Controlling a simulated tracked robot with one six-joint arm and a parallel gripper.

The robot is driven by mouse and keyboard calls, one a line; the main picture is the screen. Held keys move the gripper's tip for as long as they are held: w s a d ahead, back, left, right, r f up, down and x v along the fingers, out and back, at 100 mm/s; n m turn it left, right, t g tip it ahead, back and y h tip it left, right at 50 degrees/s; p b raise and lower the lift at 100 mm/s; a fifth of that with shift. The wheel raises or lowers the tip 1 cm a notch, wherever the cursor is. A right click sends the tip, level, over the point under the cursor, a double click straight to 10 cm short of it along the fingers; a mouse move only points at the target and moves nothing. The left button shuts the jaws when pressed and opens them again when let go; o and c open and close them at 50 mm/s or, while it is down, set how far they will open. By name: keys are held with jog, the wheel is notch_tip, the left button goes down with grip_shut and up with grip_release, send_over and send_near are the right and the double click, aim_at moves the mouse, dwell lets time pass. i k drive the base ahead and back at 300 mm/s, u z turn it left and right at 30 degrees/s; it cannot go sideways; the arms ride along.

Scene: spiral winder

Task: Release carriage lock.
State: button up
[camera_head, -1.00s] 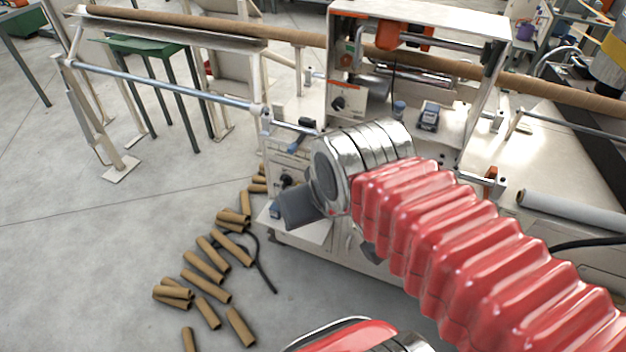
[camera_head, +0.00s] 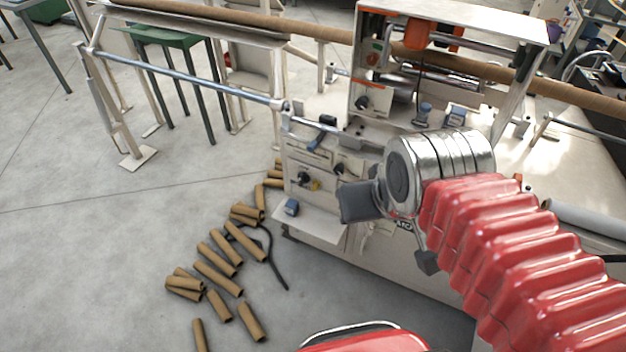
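The spiral winder (camera_head: 455,20) fills the back right, with a long brown tube running through it. Which part is the carriage lock is not clear. A dark lever handle with a blue part (camera_head: 322,132) sits by the end of the steel rail (camera_head: 190,77), on top of the cream control box, and may be it. Black rotary knobs (camera_head: 304,179) show on the box front. My gripper (camera_head: 394,232) is in front of the machine, right of and below the lever. Its two dark fingers are spread apart with nothing seen between them. It appears apart from the lever.
Several cardboard tubes (camera_head: 218,277) and a black cable (camera_head: 273,262) lie on the floor at lower left. A small shelf (camera_head: 310,226) with a blue item juts from the box. The left floor is open. A green table (camera_head: 165,38) stands behind the rail.

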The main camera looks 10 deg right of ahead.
aim_at(316, 184)
jog(key=u, duration=1.1)
jog(key=i, duration=0.35)
jog(key=u, duration=0.95)
